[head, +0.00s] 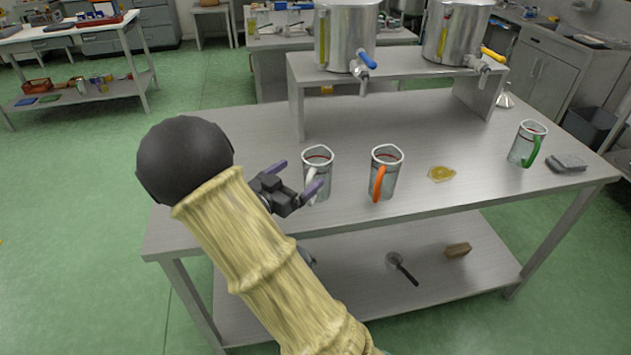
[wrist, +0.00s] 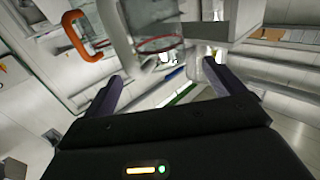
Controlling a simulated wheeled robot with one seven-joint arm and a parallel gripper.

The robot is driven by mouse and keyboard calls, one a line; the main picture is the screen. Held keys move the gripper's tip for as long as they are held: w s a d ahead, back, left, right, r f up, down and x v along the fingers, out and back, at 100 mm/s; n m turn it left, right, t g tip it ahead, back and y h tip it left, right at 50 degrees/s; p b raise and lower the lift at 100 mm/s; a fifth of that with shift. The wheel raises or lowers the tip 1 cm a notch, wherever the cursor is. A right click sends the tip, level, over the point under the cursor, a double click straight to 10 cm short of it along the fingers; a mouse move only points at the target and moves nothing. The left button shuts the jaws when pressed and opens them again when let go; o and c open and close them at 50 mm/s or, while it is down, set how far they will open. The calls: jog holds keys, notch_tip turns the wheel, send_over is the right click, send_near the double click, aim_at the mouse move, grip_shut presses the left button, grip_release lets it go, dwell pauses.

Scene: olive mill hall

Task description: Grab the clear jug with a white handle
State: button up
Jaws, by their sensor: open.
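The clear jug with a white handle (head: 319,160) stands upright on the steel table, with a red line near its rim and its handle toward the near side. My gripper (head: 296,177) is just left of it, fingers spread, one purple finger close in front of the handle. Whether they touch cannot be told. In the wrist view the clear jug (wrist: 158,32) is ahead, beyond the open fingers of my gripper (wrist: 162,75), with nothing held between them. A similar jug with an orange handle (head: 386,172) stands to the right; its handle also shows in the wrist view (wrist: 73,36).
A jug with a green handle (head: 526,146), a grey sponge (head: 568,163) and a yellow patch (head: 441,174) are farther right on the table (head: 430,125). Steel tanks with taps (head: 345,38) stand on a raised shelf behind. A ladle (head: 402,268) and brown block (head: 457,250) lie below.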

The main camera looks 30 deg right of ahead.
aim_at(309, 165)
dwell(0.3)
jog(key=x, duration=0.5)
jog(key=shift+w+r, duration=0.1)
jog(key=shift+r, duration=0.05)
jog(key=c, duration=1.4)
notch_tip(309, 165, up, 10)
jog(key=shift+p, duration=0.75)
